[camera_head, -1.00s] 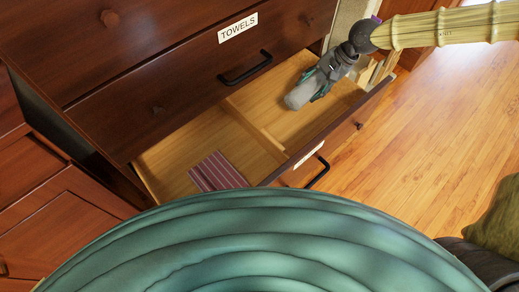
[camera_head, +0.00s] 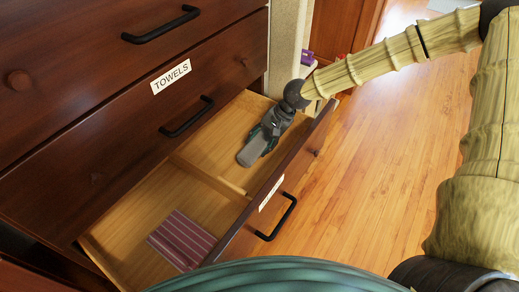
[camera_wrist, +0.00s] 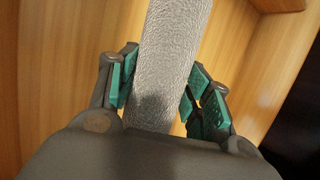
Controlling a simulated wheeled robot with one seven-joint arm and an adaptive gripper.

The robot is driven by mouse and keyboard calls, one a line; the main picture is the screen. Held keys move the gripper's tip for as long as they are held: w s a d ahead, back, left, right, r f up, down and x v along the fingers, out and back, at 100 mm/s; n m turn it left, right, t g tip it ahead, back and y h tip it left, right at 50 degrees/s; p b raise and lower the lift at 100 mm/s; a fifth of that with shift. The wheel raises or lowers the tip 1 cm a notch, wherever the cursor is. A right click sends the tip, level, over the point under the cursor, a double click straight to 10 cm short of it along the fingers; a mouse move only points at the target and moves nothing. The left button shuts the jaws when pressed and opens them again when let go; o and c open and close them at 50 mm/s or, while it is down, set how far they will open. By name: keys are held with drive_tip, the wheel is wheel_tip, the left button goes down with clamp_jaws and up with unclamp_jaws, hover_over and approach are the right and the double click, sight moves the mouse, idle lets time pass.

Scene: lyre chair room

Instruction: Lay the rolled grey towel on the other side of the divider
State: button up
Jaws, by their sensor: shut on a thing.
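The rolled grey towel (camera_head: 251,152) is in the far compartment of the open drawer, in the head view. My gripper (camera_head: 268,135) is shut on it, with teal finger pads on both sides of the roll. In the wrist view the towel (camera_wrist: 168,60) runs up between the pads of my gripper (camera_wrist: 160,95). Whether the towel touches the drawer floor I cannot tell. The wooden divider (camera_head: 208,178) crosses the drawer on the near side of the towel. The near compartment (camera_head: 130,227) holds a striped maroon cloth (camera_head: 181,239) lying flat.
The drawer front (camera_head: 250,224) has a black handle (camera_head: 277,217) and a white label. The wooden floor at right is clear.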

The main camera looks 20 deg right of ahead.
drive_tip(key=shift+f+b, duration=0.3)
drive_tip(key=shift+f, duration=1.1)
drive_tip(key=shift+f, duration=0.1)
drive_tip(key=o, duration=1.2)
drive_tip(key=shift+c, duration=0.2)
drive_tip(key=p+v, duration=0.3)
drive_tip(key=v, duration=0.9)
